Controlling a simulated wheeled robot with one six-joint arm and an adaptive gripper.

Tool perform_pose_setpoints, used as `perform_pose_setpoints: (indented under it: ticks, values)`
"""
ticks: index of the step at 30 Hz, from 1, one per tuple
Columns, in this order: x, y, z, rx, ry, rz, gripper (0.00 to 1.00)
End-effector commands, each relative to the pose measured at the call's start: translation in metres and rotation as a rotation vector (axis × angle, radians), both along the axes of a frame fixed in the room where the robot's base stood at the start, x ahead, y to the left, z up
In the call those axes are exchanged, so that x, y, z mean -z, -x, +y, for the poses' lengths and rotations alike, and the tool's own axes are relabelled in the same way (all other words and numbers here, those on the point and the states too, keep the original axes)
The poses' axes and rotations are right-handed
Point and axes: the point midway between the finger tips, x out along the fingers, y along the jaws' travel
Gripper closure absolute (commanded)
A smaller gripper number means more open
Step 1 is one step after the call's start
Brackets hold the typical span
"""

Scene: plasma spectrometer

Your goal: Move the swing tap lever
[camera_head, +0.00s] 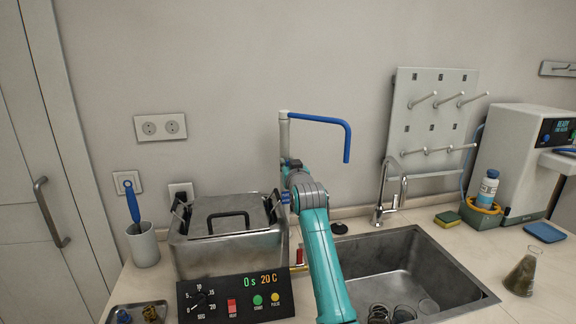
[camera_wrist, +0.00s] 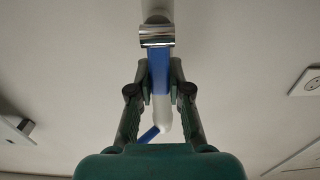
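The tap has a pale upright pipe (camera_head: 284,135) topped by a blue bent arm (camera_head: 325,120) that reaches right and turns down. In the wrist view a blue lever (camera_wrist: 159,72) lies just below a chrome collar (camera_wrist: 156,36), in front of the pale pipe (camera_wrist: 162,112). My gripper (camera_wrist: 160,68) has one dark finger on each side of this lever, with the tips very close to its edges. Whether they press on it cannot be told. In the head view my gripper (camera_head: 288,165) is at the pipe's lower part, and my arm hides the lever.
A metal bath with a lid (camera_head: 228,245) stands close left of my arm. The sink (camera_head: 400,262) lies to the right, with a chrome faucet (camera_head: 385,192) behind it. A peg rack (camera_head: 432,120) hangs on the wall. Wall sockets (camera_wrist: 308,82) show in the wrist view.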

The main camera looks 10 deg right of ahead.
Motion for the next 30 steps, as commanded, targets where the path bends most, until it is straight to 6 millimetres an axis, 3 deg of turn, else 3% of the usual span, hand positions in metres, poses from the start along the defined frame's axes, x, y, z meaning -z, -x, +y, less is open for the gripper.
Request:
perform_pose_setpoints:
  ticks: [23, 24, 26, 30]
  values:
    - [0.0006, 0.0054, 0.0000, 0.000, 0.000, -0.119, 1.00]
    - [0.0006, 0.0054, 0.0000, 0.000, 0.000, -0.119, 0.73]
    - [0.0006, 0.0054, 0.0000, 0.000, 0.000, -0.118, 0.58]
    - [0.0005, 0.0054, 0.0000, 0.000, 0.000, -0.118, 0.56]
